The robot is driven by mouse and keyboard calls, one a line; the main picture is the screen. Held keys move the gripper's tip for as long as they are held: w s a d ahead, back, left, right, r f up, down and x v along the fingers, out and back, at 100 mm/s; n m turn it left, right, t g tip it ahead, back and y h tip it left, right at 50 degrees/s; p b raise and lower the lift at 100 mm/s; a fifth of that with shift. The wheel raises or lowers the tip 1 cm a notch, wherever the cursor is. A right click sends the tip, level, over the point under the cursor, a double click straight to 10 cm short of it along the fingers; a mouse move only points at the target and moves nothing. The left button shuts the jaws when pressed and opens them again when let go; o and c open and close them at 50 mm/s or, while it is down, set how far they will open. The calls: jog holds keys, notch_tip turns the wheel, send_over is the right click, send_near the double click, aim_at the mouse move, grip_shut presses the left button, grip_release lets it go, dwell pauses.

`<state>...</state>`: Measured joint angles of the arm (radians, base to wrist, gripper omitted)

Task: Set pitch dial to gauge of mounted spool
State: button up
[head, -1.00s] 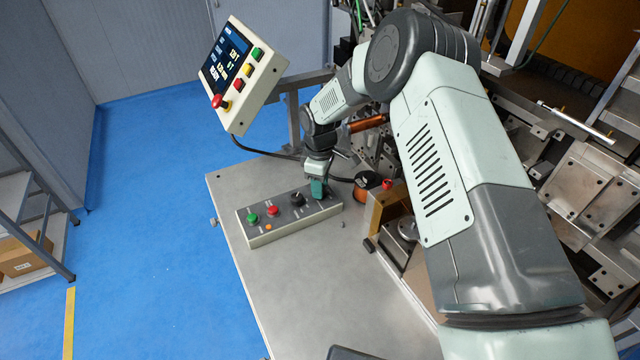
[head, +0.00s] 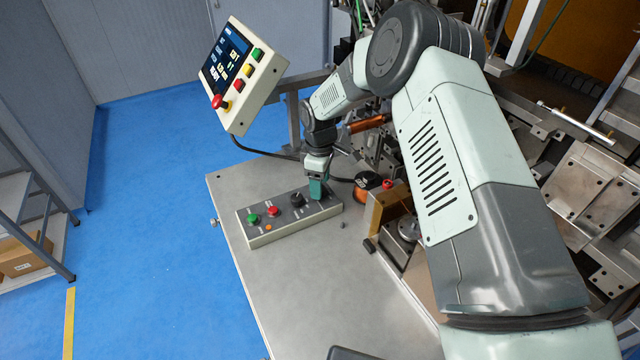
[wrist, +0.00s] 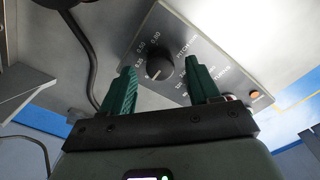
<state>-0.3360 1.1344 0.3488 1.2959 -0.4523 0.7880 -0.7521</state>
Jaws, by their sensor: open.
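The pitch dial is a black knob (wrist: 159,66) on a grey panel, with "PITCH mm" and numbers such as 0.50 and 0.80 printed beside it. A small white mark shows on the knob; which number it points to is unclear. My gripper (wrist: 160,88) is open, its two green fingers apart, with the knob showing between and beyond them. I cannot tell whether they touch it. In the head view my gripper (head: 318,190) is over the right end of the control box (head: 262,238), hiding the dial. A copper-orange spool (head: 362,194) sits right of it; its gauge is unreadable.
The box also has another black knob (head: 297,199), a red button (head: 273,210) and a green button (head: 254,218). A screen panel (head: 228,55) stands behind. A brass-coloured block (head: 380,212) is close on the right. The table (head: 290,290) in front is mostly clear.

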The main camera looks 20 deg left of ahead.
notch_tip(320, 180, up, 10)
jog(key=shift+f, duration=0.15)
dwell(0.5)
jog(key=s+d+r+m+t, duration=0.2)
jog(key=s+d+r+m, duration=0.25)
jog(key=d+r, duration=0.6)
jog(key=s+d+r+m+t, duration=0.1)
jog(key=s+d+r+m, duration=0.35)
jog(key=d+r, duration=0.65)
jog(key=s+d+r+m+t, duration=0.1)
jog(key=s+d+r+m, duration=0.1)
jog(key=s, duration=0.5)
jog(key=s+d+r+m, duration=0.2)
jog(key=s+d+m, duration=0.1)
jog(key=s, duration=0.4)
jog(key=s+d+r+m+t, duration=0.1)
jog(key=s+d+r+m, duration=0.1)
jog(key=s, duration=0.5)
jog(key=shift+s+d+r+m+t, duration=0.35)
jog(key=shift+d+m, duration=0.2)
jog(key=shift+m, duration=0.25)
jog(key=shift+w, duration=0.1)
